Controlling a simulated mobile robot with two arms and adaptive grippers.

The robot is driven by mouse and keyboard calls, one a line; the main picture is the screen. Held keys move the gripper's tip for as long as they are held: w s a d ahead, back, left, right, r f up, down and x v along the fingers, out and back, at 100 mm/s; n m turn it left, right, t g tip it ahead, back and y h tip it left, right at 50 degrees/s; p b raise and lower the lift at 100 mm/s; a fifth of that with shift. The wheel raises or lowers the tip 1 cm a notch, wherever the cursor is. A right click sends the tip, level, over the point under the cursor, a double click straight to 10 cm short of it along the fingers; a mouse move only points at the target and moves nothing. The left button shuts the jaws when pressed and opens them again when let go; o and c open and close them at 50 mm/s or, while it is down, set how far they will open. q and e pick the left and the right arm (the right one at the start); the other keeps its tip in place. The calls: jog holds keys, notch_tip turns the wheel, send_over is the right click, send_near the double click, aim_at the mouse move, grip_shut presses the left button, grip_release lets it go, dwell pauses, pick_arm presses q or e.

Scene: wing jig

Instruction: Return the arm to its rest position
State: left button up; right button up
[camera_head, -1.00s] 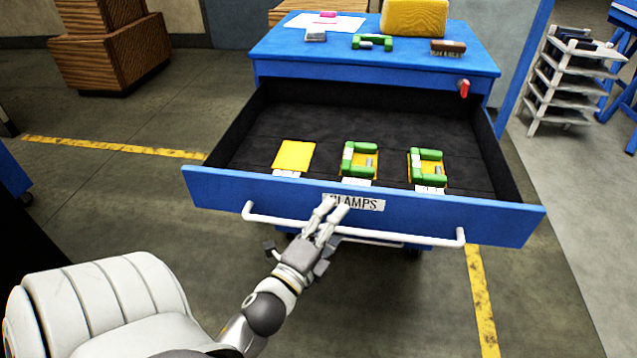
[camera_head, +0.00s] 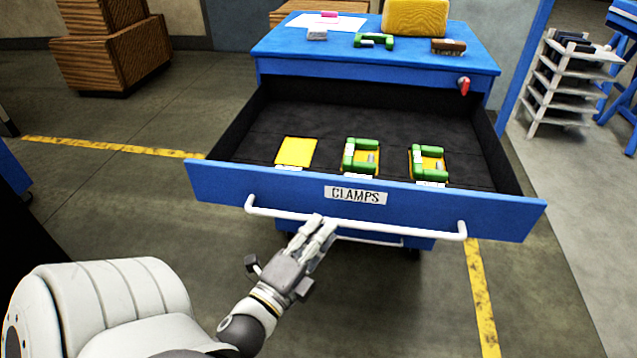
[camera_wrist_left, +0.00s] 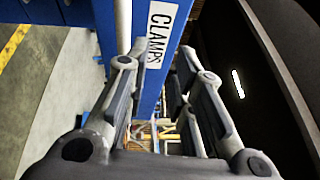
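My left gripper (camera_head: 316,226) is in front of the pulled-out blue drawer (camera_head: 260,192), its fingertips at the white bar handle (camera_head: 400,231) in the picture. I cannot tell whether they touch it. In the left wrist view the fingers (camera_wrist_left: 160,90) stand apart with no object clearly held between them. The white handle (camera_wrist_left: 123,20) and the CLAMPS label (camera_wrist_left: 160,35) show beyond them. My right gripper is in neither view.
The open drawer holds a yellow pad (camera_head: 296,151) and two green clamps, one in the middle (camera_head: 349,155) and one to the right (camera_head: 417,160). Another green clamp (camera_head: 374,41), a brush (camera_head: 449,46) and a yellow case (camera_head: 415,17) are on the blue cabinet top (camera_head: 300,60).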

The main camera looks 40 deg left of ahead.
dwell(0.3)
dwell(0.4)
pick_arm(q)
jog(key=s+d+f+n+g+h, duration=0.1)
jog(key=s+d+f+n+g, duration=0.15)
jog(key=f, duration=0.95)
jog(key=s+d+f+n+g+h, duration=0.1)
jog(key=d+f+n+g, duration=0.15)
jog(key=f, duration=1.05)
jog(key=s+d+f+n+g, duration=0.1)
jog(key=d+f+n+g, duration=0.2)
jog(key=f, duration=0.9)
jog(key=s+d+f+n+g+h, duration=0.1)
jog(key=s+f+n+g, duration=0.4)
jog(key=s+f, duration=0.85)
jog(key=s+a+f+n+g+p, duration=0.1)
jog(key=s+a+f+g, duration=0.1)
jog(key=s+f+g, duration=0.3)
jog(key=s+f, duration=0.3)
jog(key=s, duration=0.4)
jog(key=shift+s+n, duration=0.3)
jog(key=shift+s, duration=0.05)
